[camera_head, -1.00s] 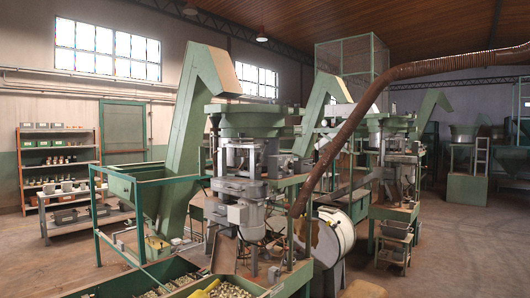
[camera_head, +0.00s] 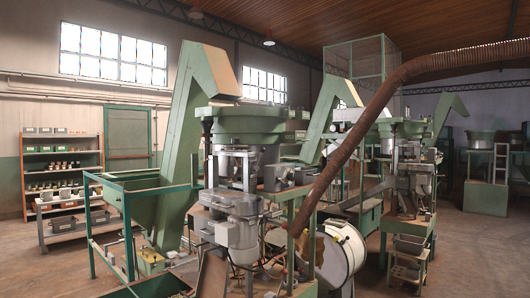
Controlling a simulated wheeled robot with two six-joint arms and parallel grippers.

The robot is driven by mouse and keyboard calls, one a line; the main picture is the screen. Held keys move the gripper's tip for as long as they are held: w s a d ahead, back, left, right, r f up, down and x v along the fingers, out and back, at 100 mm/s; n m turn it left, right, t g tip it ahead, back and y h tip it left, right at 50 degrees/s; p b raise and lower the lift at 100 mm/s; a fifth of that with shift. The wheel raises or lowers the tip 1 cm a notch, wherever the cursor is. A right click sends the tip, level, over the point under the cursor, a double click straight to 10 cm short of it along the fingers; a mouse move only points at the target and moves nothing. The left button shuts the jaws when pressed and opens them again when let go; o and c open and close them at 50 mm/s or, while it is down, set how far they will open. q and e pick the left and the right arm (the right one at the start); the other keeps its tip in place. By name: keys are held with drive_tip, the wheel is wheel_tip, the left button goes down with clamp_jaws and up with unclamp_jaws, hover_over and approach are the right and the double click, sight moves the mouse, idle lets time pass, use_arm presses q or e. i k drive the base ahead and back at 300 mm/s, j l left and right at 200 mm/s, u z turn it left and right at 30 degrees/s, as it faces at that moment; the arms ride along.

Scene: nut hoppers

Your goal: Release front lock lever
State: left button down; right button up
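The nearest hopper machine (camera_head: 235,190) stands in the middle of the view, with a green bowl on top and grey metal mechanism below. I cannot make out which part is the front lock lever at this distance. Neither of my grippers shows in the head view.
A green elevator chute (camera_head: 188,130) rises behind the machine. A thick brown hose (camera_head: 350,140) crosses in front at the right. A white drum (camera_head: 341,252) stands at lower right. Shelves (camera_head: 62,165) line the left wall. Open floor lies at left and far right.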

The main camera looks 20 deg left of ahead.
sight(259, 158)
drive_tip(key=i+l+u, duration=0.1)
drive_tip(key=i, duration=0.35)
drive_tip(key=i+l+u, duration=0.1)
drive_tip(key=i, duration=0.35)
drive_tip(key=i+l, duration=0.2)
drive_tip(key=i, duration=0.2)
drive_tip(key=i+l+u, duration=0.15)
drive_tip(key=i, duration=0.3)
drive_tip(key=i+l+u, duration=0.1)
drive_tip(key=i+l, duration=0.15)
drive_tip(key=i, duration=0.2)
